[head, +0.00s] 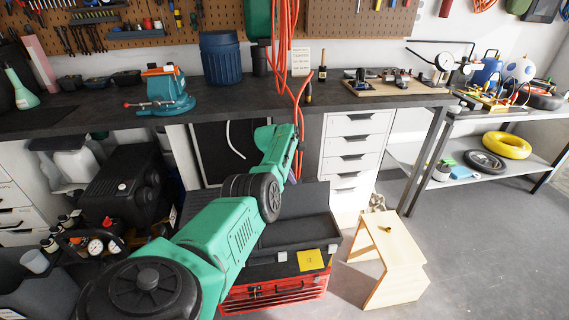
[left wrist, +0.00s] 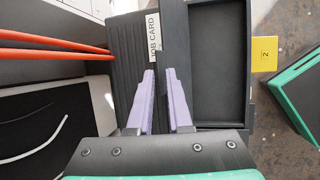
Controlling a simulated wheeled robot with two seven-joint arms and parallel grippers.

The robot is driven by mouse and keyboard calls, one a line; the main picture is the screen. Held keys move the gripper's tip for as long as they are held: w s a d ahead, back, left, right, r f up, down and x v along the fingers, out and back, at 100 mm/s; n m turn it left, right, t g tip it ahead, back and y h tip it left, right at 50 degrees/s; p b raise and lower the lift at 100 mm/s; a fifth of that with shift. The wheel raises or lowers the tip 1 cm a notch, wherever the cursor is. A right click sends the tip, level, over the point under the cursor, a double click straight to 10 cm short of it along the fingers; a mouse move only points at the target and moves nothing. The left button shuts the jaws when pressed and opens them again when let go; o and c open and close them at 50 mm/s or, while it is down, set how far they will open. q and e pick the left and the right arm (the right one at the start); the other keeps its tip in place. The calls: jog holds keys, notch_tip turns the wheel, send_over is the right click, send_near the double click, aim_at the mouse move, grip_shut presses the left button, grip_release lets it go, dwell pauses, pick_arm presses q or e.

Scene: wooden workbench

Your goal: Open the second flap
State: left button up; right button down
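A dark toolbox with an open shallow tray (head: 290,233) stands on a red case (head: 270,296), low in the middle of the head view. A yellow tag marked 2 (head: 311,259) is on its front; the tag also shows in the left wrist view (left wrist: 263,54). That view shows the tray (left wrist: 222,65) and, left of it, a dark ribbed panel (left wrist: 128,45) with a JOB CARD label. My left gripper's lilac fingers (left wrist: 160,80) are parted by a narrow gap over the border between panel and tray. Contact cannot be told. My right gripper is not in view.
A light wooden stool (head: 395,262) stands right of the toolbox. White drawers (head: 355,150) and the workbench (head: 225,100) are behind. Red hoses (head: 285,40) hang above. A black machine (head: 125,185) stands on the left. Floor is free at the right.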

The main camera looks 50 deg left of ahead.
pick_arm(q)
jog(key=d+p+v, duration=0.1)
jog(key=p+v, duration=0.2)
jog(key=v, duration=1)
jog(key=shift+s+a+r+p, duration=0.3)
jog(key=shift+a+p, duration=0.1)
jog(key=shift+a, duration=0.1)
